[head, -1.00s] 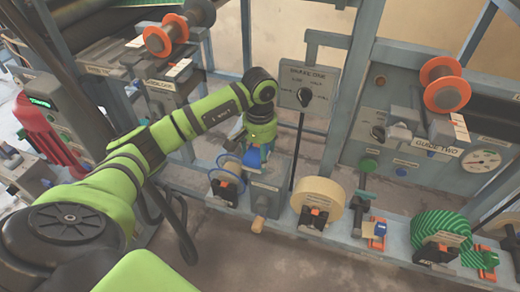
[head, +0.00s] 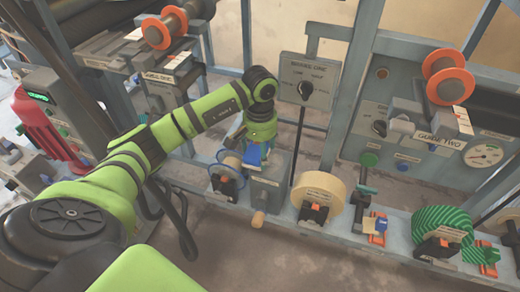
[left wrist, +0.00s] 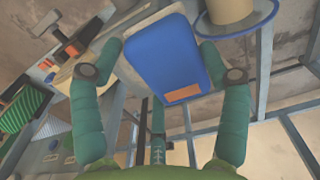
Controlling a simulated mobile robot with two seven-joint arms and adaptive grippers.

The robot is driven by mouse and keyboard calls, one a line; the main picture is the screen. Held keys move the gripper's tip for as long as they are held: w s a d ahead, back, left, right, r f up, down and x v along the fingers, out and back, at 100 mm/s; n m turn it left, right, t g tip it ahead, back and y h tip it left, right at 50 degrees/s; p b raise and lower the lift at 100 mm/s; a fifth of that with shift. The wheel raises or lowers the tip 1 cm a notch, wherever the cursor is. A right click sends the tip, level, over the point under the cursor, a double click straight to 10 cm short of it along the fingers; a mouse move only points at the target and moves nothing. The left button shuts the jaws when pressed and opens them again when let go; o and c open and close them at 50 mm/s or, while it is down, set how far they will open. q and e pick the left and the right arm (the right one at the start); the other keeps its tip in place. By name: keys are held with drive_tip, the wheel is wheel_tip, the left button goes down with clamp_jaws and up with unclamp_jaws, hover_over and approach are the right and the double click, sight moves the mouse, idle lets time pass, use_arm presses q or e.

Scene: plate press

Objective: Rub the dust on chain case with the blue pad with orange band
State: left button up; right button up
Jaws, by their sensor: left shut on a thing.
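My left gripper (head: 254,143) points down and is shut on the blue pad (head: 252,155). In the left wrist view the pad (left wrist: 162,52) sits between the two green fingers, with a small orange patch of its band (left wrist: 183,93) near the lower edge. The pad is at the top of a grey box (head: 268,189) with a wooden crank knob, which may be the chain case. I cannot tell whether the pad touches it. No label on the box is readable and no dust can be made out. My right gripper is not in view.
A blue-rimmed reel (head: 225,174) stands close left of the box. A cream roll (head: 320,197) and a green striped roll (head: 440,228) stand to the right on the low rail. A black rod and a sign panel (head: 306,82) rise behind. Floor in front is clear.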

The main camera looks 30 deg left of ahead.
use_arm(q)
drive_tip(key=shift+f+b, duration=0.75)
drive_tip(key=shift+f, duration=0.2)
